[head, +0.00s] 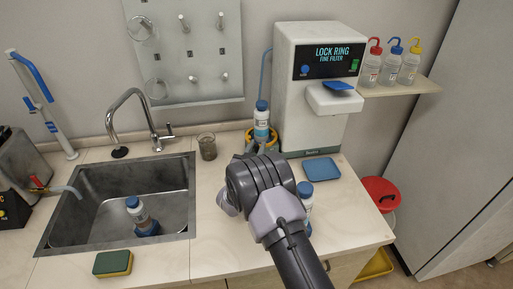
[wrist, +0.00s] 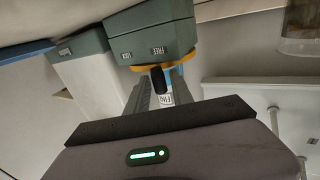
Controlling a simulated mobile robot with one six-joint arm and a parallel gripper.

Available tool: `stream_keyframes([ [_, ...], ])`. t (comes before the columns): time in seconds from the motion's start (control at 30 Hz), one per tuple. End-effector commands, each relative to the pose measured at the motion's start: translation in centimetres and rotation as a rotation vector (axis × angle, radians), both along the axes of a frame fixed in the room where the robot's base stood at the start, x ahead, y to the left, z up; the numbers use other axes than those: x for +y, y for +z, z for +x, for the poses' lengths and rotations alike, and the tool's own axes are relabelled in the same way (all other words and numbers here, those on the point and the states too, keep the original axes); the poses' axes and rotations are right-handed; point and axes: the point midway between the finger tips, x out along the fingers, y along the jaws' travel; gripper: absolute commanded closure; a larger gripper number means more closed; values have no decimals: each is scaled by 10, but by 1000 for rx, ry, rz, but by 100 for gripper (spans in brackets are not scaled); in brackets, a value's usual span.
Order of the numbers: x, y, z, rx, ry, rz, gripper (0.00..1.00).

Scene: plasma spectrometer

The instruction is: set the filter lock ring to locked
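The analyser (head: 312,100) is a white and green-grey machine whose screen reads "LOCK RING FINE FILTER". At its left side a white bottle with a blue cap (head: 261,115) stands above a yellow ring (head: 272,138), partly hidden by my wrist. In the wrist view, a green-grey block (wrist: 150,35) carries a "FREE" label (wrist: 159,50), a yellow rim (wrist: 178,64) and a black handle (wrist: 158,80). My gripper (wrist: 160,88) reaches toward the black handle, with ribbed finger-like parts at both sides of it. Whether they touch it I cannot tell.
A blue tray (head: 322,169) and a blue-capped bottle (head: 305,195) stand right of my arm. A glass beaker (head: 207,147), the sink (head: 85,200) and a sponge (head: 113,263) are to the left. Wash bottles (head: 391,65) stand on a shelf at right.

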Motion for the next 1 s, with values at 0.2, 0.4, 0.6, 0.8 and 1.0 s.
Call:
stream_keyframes([
  [0.2, 0, 0, 0, 0, 0, 0, 100],
  [0.4, 0, 0, 0, 0, 0, 0, 100],
  [0.6, 0, 0, 0, 0, 0, 0, 100],
  [0.8, 0, 0, 0, 0, 0, 0, 100],
  [1.0, 0, 0, 0, 0, 1, 0, 100],
])
